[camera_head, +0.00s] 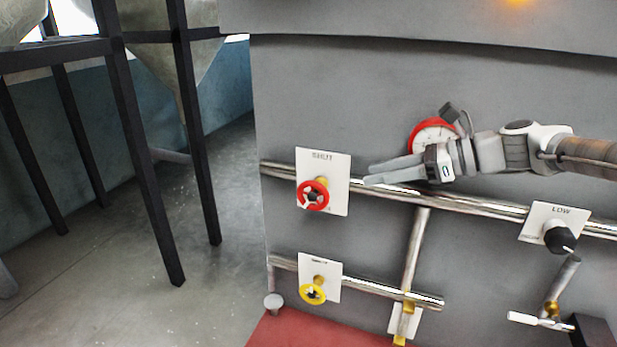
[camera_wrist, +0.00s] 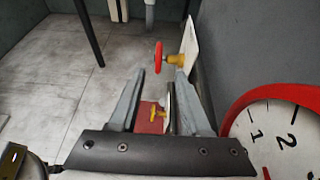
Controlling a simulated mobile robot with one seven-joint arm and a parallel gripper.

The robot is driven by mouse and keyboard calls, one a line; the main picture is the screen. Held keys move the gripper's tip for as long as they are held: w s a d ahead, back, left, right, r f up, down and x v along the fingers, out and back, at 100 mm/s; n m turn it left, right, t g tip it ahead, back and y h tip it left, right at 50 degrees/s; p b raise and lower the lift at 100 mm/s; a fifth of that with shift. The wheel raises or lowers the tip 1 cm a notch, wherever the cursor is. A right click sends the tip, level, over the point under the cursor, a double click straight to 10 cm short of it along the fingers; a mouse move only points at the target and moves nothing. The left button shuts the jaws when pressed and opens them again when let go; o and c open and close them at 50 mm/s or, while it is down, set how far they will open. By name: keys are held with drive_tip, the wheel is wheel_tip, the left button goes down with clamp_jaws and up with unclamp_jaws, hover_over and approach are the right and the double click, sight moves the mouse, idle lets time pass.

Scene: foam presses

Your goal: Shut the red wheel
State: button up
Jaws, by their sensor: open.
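The red wheel (camera_head: 313,195) sits on a yellow stem in front of a white plate (camera_head: 338,184) marked SHUT, on the upper pipe at the left of the grey panel. My gripper (camera_head: 368,178) is to the right of the red wheel in the head view, apart from it, with its fingers pointing left. In the wrist view the red wheel (camera_wrist: 158,57) shows side-on beyond the fingertips. My gripper (camera_wrist: 160,75) is open and nothing is between its fingers.
A yellow wheel (camera_head: 312,294) is on the lower pipe. A red-rimmed gauge (camera_head: 425,131) is behind my gripper. A black knob (camera_head: 560,238) marked LOW and a white-handled lever (camera_head: 540,321) are at right. Black frame legs (camera_head: 140,160) stand left; floor between is clear.

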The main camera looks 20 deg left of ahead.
sight(300, 186)
drive_tip(key=p+x, duration=0.1)
drive_tip(key=x, duration=1.6)
drive_tip(key=shift+s+a+r+p, duration=0.1)
drive_tip(key=shift+a+p, duration=0.2)
drive_tip(key=shift+p, duration=0.1)
clamp_jaws()
